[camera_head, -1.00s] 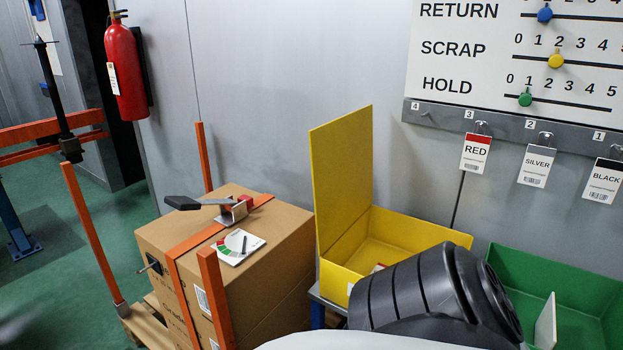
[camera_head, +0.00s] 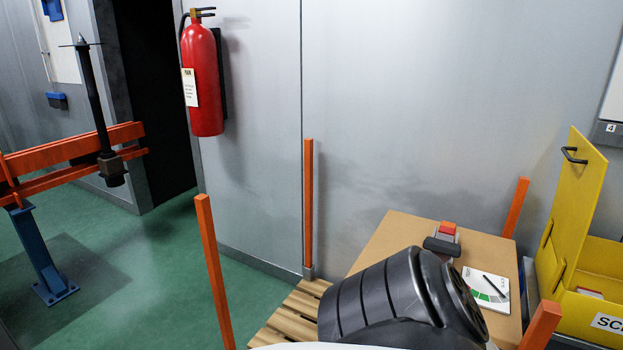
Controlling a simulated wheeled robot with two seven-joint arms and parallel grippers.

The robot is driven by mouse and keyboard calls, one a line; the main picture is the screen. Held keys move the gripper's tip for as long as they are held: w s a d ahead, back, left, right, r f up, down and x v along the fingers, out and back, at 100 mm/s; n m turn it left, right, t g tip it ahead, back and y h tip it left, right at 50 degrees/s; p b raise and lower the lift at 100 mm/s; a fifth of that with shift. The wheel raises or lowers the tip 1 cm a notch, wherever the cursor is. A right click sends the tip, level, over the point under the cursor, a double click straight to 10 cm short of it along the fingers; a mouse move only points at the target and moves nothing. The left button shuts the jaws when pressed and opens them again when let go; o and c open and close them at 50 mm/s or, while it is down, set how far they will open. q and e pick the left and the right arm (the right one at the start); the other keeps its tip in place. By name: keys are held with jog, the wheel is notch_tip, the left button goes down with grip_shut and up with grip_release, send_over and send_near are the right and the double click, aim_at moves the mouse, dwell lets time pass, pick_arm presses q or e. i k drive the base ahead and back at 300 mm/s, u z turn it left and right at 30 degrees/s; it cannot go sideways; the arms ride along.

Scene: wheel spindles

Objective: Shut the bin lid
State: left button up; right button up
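The yellow bin (camera_head: 599,257) stands at the right edge of the view, partly cut off, with a white label beginning "SC" on its front. Its yellow lid (camera_head: 574,205) stands open, nearly upright, at the bin's left side. A black handle (camera_head: 574,155) sits near the top of the lid. Something small and pale with red lies inside the bin. Neither of my grippers is in view. Only a black link of one of my arms shows at the bottom, well left of the bin and apart from the lid in the picture.
A cardboard box (camera_head: 392,244) with a gauge card (camera_head: 486,287) and a dark lever device (camera_head: 443,240) stands left of the bin, among orange posts (camera_head: 308,205). A red fire extinguisher (camera_head: 203,80) hangs on the wall. Green floor (camera_head: 150,255) is open at left.

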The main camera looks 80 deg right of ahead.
aim_at(583, 173)
jog(key=i, duration=0.35)
jog(key=z, duration=4.15)
jog(key=i, duration=0.5)
jog(key=k, duration=1)
jog(key=z, duration=1.8)
jog(key=i, duration=0.95)
jog(key=u, duration=0.9)
